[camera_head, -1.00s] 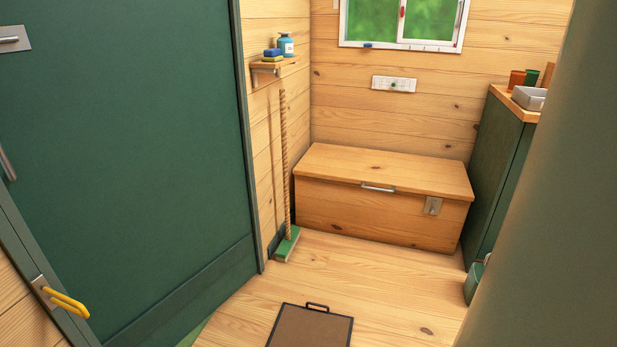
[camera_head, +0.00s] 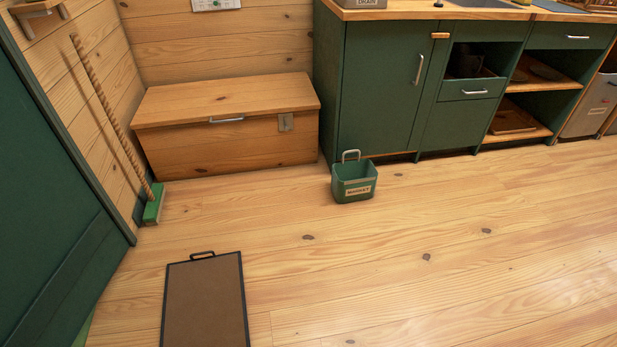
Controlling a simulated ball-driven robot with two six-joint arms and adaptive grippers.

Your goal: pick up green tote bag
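A green tote bag (camera_head: 353,184) stands upright on the wooden floor, in front of the green cabinet. It has a pale handle loop on top and a label on its front that appears to read "MARKET". Nothing covers it. Neither of my grippers shows in the head view.
A wooden chest (camera_head: 228,124) stands at the back wall, left of the bag. A green kitchen cabinet (camera_head: 380,95) runs along the right. A broom (camera_head: 153,204) leans at the left wall. A dark-framed brown mat (camera_head: 204,300) lies in front. The floor (camera_head: 450,240) at right is clear.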

